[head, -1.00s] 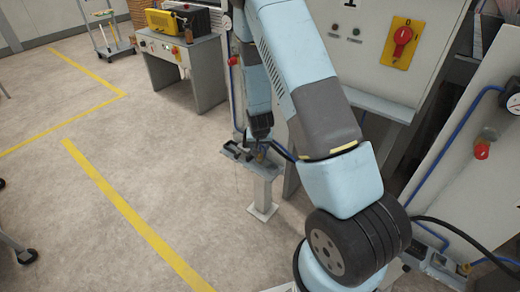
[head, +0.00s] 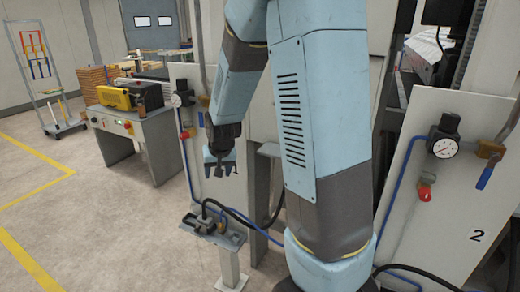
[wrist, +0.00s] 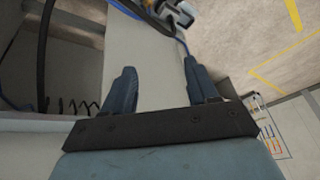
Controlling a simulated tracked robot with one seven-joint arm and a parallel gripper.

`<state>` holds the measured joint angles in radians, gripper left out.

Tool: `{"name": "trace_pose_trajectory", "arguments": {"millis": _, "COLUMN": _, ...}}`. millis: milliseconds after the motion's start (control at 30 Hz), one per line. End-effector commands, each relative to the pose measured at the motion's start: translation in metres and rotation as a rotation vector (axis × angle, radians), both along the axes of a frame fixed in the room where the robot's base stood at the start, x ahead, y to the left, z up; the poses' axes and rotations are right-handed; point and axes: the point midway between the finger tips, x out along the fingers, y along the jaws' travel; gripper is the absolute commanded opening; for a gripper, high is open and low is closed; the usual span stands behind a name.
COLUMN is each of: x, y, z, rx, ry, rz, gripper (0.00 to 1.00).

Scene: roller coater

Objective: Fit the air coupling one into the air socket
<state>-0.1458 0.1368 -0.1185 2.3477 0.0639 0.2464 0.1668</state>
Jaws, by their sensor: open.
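My gripper (head: 220,168) is open, with its fingers pointing down above the small stand. In the wrist view its two fingers (wrist: 160,88) stand apart with nothing between them but a pale surface beyond. A dark fitting (head: 203,222) with a black hose lies in the grey tray (head: 233,239) on top of the stand; it looks like air coupling one, but its details are too small to tell. A small "1" shows just behind my gripper on the left panel. A red fitting (head: 186,135) is on that panel; I cannot tell whether it is the air socket.
A second panel (head: 440,230) marked "2" at right carries a gauge (head: 443,147), a blue-handled valve (head: 486,165) and a red fitting (head: 425,193). A workbench (head: 145,140) with a yellow machine stands behind left. Hoses hang around the stand. Floor at left is clear.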

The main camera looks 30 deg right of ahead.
Motion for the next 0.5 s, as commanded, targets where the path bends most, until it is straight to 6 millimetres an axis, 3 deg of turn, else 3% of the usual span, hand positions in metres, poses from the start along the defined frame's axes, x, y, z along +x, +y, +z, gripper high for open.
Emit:
{"name": "trace_pose_trajectory", "arguments": {"millis": 33, "x": -0.008, "y": -0.001, "z": 0.018, "rx": 0.003, "ry": -0.011, "rz": 0.008, "gripper": 0.58}}
{"name": "trace_pose_trajectory", "arguments": {"millis": 200, "x": -0.04, "y": -0.003, "z": 0.063, "rx": 0.005, "ry": -0.024, "rz": 0.037, "gripper": 0.58}}
{"name": "trace_pose_trajectory", "arguments": {"millis": 500, "x": -0.107, "y": -0.008, "z": 0.129, "rx": -0.011, "ry": -0.046, "rz": 0.089, "gripper": 0.58}}
